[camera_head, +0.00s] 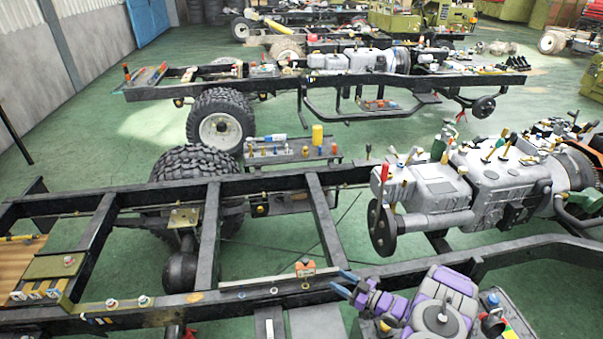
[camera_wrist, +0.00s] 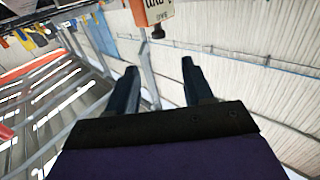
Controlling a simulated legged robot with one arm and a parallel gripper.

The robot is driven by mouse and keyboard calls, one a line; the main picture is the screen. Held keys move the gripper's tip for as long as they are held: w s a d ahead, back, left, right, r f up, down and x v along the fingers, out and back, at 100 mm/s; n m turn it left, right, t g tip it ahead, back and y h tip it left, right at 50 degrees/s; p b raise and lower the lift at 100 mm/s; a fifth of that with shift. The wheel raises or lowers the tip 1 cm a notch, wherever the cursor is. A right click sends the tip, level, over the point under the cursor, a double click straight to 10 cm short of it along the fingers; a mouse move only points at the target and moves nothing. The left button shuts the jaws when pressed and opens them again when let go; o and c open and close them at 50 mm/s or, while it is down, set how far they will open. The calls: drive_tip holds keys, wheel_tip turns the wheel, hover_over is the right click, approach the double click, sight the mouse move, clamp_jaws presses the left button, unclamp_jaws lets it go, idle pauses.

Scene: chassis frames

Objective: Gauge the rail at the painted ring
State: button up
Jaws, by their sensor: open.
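The near black chassis rail (camera_head: 150,316) runs across the lower part of the head view. A small orange and white block (camera_head: 305,267) stands at this rail, left of my gripper. An orange and white block with dark lettering shows at the top of the wrist view (camera_wrist: 152,12), beyond the fingertips. My gripper (camera_head: 341,283) is close to the rail, at the end of my purple arm. In the wrist view its two dark fingers (camera_wrist: 158,66) are apart with nothing between them.
A grey engine and gearbox (camera_head: 480,190) sits on the frame at the right. Black cross-members (camera_head: 208,235) span the frame. A wooden board with small parts (camera_head: 22,265) lies at the left. A tool shelf (camera_head: 290,152) and a second chassis stand behind. Green floor shows between them.

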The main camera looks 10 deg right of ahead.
drive_tip(key=w+d+r+m+g+h, duration=0.15)
drive_tip(key=w+d+r+h, duration=0.25)
drive_tip(key=w+r+h, duration=0.6)
drive_tip(key=s+r+m+g+h+b, duration=0.1)
drive_tip(key=s+r+m+g+h, duration=0.1)
drive_tip(key=s+r, duration=0.5)
drive_tip(key=s+r+m+g+h, duration=0.2)
drive_tip(key=s+r, duration=0.1)
drive_tip(key=r, duration=0.8)
drive_tip(key=s+a+r+m+g, duration=0.1)
drive_tip(key=s+a, duration=0.4)
drive_tip(key=s, duration=0.9)
drive_tip(key=s+a+r+m+g, duration=0.1)
drive_tip(key=s+a+r+g, duration=0.2)
drive_tip(key=s, duration=1.1)
drive_tip(key=s+a+r+m+g+y, duration=0.1)
drive_tip(key=s+a+r+g, duration=0.2)
drive_tip(key=s, duration=1)
drive_tip(key=a+g, duration=0.2)
drive_tip(key=a, duration=0.1)
drive_tip(key=shift+s+a+b, duration=0.35)
drive_tip(key=shift+s, duration=0.05)
